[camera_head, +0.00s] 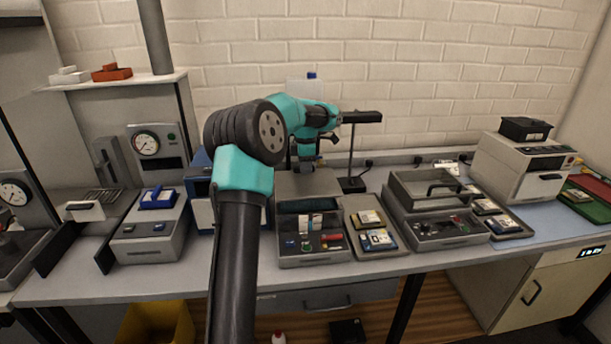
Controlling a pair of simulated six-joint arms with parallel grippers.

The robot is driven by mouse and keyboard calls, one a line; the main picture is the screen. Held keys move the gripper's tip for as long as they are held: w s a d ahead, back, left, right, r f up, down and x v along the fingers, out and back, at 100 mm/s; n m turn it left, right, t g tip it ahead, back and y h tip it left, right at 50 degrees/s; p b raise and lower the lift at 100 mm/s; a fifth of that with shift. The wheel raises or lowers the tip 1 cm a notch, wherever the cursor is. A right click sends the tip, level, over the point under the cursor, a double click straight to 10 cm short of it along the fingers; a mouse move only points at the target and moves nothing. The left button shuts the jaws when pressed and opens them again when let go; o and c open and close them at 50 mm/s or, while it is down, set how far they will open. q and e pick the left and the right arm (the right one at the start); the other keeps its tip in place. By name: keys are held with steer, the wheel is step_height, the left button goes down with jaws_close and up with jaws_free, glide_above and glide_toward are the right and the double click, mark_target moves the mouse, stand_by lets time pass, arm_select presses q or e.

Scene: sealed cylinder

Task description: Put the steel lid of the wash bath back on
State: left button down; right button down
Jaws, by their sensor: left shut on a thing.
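My left gripper (306,164) is at the centre, pointing down and shut on the steel lid, though its fingertips and the grip are hard to make out. The lid (320,185) is a flat, pale grey plate beneath it. The lid shows just behind an open grey box with a dark inside (313,262), which looks like the wash bath and holds small coloured things. I cannot tell whether the lid touches the box or the bench. My forearm hides the left side of this area. My right gripper is not in view.
A thin black stand (352,184) rises behind. A grey device with a blue top (153,228) stands at left.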

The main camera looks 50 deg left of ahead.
mark_target(305, 177)
arm_select(q)
steer(key=shift+w+a+f, duration=0.25)
steer(key=shift+f, duration=1.5)
steer(key=shift+f, duration=0.6)
steer(key=c, duration=1.1)
jaws_free()
step_height(305, 177, up, 13)
steer(key=shift+r, duration=0.1)
